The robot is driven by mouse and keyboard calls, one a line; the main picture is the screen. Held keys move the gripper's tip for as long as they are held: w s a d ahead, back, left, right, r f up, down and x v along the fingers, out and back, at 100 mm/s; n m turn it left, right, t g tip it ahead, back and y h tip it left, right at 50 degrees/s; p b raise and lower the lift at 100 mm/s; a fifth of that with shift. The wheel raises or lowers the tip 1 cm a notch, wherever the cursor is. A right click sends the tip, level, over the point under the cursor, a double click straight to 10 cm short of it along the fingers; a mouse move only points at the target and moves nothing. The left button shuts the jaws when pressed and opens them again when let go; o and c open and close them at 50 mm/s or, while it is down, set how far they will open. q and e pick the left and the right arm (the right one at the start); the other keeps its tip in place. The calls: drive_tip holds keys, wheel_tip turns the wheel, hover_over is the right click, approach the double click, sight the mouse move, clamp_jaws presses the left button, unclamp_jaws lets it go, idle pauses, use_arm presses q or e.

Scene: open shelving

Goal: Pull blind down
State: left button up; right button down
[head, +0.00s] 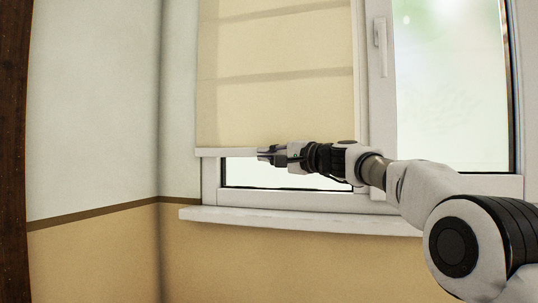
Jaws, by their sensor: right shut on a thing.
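A beige fabric blind (277,98) hangs over the left window pane in the head view. Its white bottom bar (226,153) sits a little above the lower frame, and a strip of bare glass shows beneath it. My right gripper (263,154) is at the bar's right part, shut on the bar, with its arm coming in from the right. The fingertips look small and dark, and part of the bar is hidden behind the gripper. My left gripper is not in view.
A white window sill (300,220) juts out below the blind. The right pane (450,85) is uncovered, with a white handle (380,33) on its frame. A dark wooden edge (14,150) stands at the far left. The wall between is clear.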

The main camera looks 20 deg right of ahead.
use_arm(q)
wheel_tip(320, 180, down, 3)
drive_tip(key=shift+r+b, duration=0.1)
drive_tip(key=shift+b, duration=0.75)
use_arm(e)
wheel_tip(320, 180, down, 3)
drive_tip(key=shift+a+f, duration=0.1)
drive_tip(key=c, duration=1.6)
unclamp_jaws()
drive_tip(key=shift+c, duration=0.2)
drive_tip(key=o, duration=0.4)
drive_tip(key=shift+w+a, duration=0.15)
drive_tip(key=shift+a, duration=0.1)
drive_tip(key=shift+c, duration=0.2)
drive_tip(key=shift+d, duration=0.15)
